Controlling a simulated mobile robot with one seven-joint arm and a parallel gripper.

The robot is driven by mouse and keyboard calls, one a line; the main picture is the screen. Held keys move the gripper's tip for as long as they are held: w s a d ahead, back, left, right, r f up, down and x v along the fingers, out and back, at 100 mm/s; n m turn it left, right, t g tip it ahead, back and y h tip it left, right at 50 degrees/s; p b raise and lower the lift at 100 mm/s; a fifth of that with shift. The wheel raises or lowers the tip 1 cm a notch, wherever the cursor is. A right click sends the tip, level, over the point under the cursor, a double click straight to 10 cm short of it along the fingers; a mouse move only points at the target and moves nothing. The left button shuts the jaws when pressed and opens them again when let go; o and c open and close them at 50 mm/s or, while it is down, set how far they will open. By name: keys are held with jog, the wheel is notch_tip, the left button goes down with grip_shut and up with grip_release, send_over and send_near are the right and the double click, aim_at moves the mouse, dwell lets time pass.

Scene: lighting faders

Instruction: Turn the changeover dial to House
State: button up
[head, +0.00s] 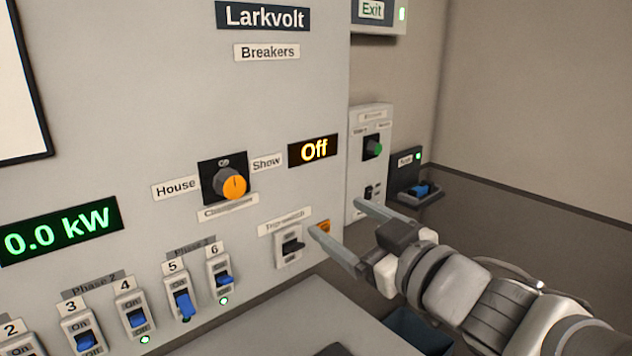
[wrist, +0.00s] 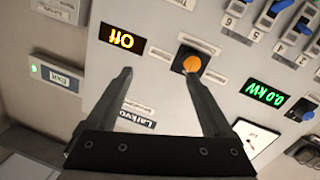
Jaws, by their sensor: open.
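The changeover dial (head: 231,184) is an orange-faced knob on a dark square plate on the grey breaker panel. Labels read House (head: 175,187) at its left, Show (head: 266,162) at its right and Off above it. The display (head: 314,150) beside it reads Off in orange. My gripper (head: 335,225) is open and empty, to the right of and below the dial in the head view. In the wrist view, upside down, the dial (wrist: 191,63) shows near the tip of the right finger, apart from the grip. I cannot tell whether that finger touches the panel.
Numbered blue breaker switches (head: 182,304) line the lower panel. A side box with a green knob (head: 373,148) and a small blue-switch unit (head: 420,189) stand to the right. A green display (head: 60,231) reads 0.0 kW.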

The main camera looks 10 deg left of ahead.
jog(key=s+a+n+g+y, duration=0.3)
jog(key=a, duration=0.1)
jog(key=p, duration=0.6)
send_near(236, 187)
jog(key=shift+m, duration=0.3)
jog(key=x, duration=0.9)
jog(key=shift+a, duration=0.1)
grip_shut()
